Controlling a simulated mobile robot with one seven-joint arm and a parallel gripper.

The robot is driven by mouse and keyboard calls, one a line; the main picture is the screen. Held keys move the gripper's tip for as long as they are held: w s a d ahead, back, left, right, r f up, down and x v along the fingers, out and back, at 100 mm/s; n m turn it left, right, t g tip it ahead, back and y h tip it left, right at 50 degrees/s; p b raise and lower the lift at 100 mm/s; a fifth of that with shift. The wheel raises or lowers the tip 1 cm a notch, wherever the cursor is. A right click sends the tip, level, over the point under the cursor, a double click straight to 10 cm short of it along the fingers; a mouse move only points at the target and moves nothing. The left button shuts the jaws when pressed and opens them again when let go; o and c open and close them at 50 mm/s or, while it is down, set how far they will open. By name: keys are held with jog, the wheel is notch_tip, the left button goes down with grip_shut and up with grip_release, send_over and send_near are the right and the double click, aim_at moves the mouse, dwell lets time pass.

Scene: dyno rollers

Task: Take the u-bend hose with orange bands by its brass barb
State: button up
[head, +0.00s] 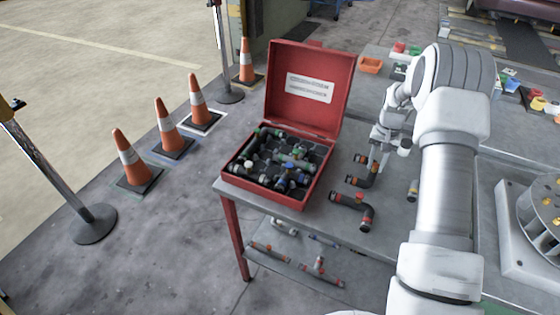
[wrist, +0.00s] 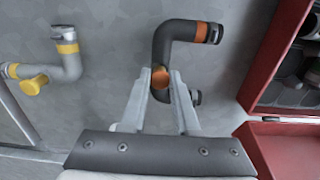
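A dark hose with orange bands (wrist: 163,43) lies bent on the grey table in the wrist view. One end, with an orange band and a black tip, points to the upper right. A round orange-brown part sits between my fingertips, and another dark end shows past the right finger. My gripper (wrist: 160,75) has its fingers apart on either side of that round part; a firm hold is not visible. I cannot make out the brass barb clearly.
A grey hose with yellow bands (wrist: 66,66) lies to the left in the wrist view. An open red case (head: 262,189) of fittings stands left on the table (head: 330,228). A roller unit (head: 540,215) is right.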

grip_shut()
jog(key=shift+r, duration=0.1)
jog(key=shift+r+p, duration=1.85)
jog(key=shift+r, duration=1.6)
